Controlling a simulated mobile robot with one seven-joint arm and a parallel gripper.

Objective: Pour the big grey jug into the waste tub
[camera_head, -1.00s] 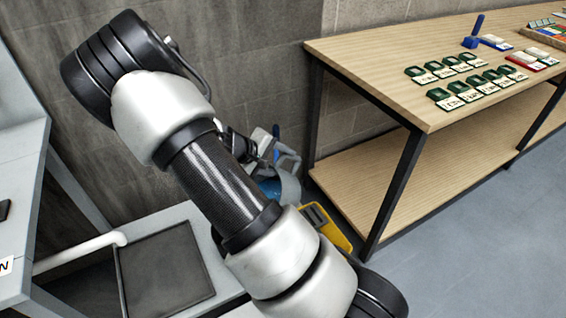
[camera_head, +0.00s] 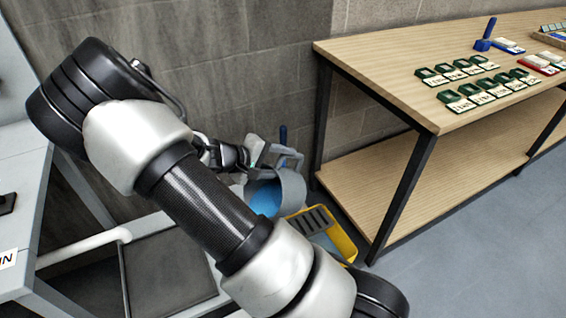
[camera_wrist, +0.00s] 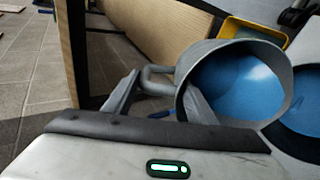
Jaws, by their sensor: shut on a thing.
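The big grey jug (camera_head: 293,187) is held in the air by its handle, left of the table. Its round mouth and blue inside show in the wrist view, where its grey wall (camera_wrist: 186,88) looks tilted. I cannot tell whether the blue is liquid. My gripper (camera_head: 262,156) is shut on the jug's handle; in the wrist view its two fingers (camera_wrist: 160,92) stand either side of the handle. A yellow tub (camera_head: 344,243) with a dark ribbed panel sits low, just right of and below the jug; I cannot tell if it is the waste tub. No falling stream shows.
A wooden table (camera_head: 400,80) with a lower shelf stands right of the jug, its dark leg close to the yellow tub. A grey bench (camera_head: 20,180) is at the left. A dark round opening with blue inside (camera_wrist: 300,112) shows at the wrist view's right.

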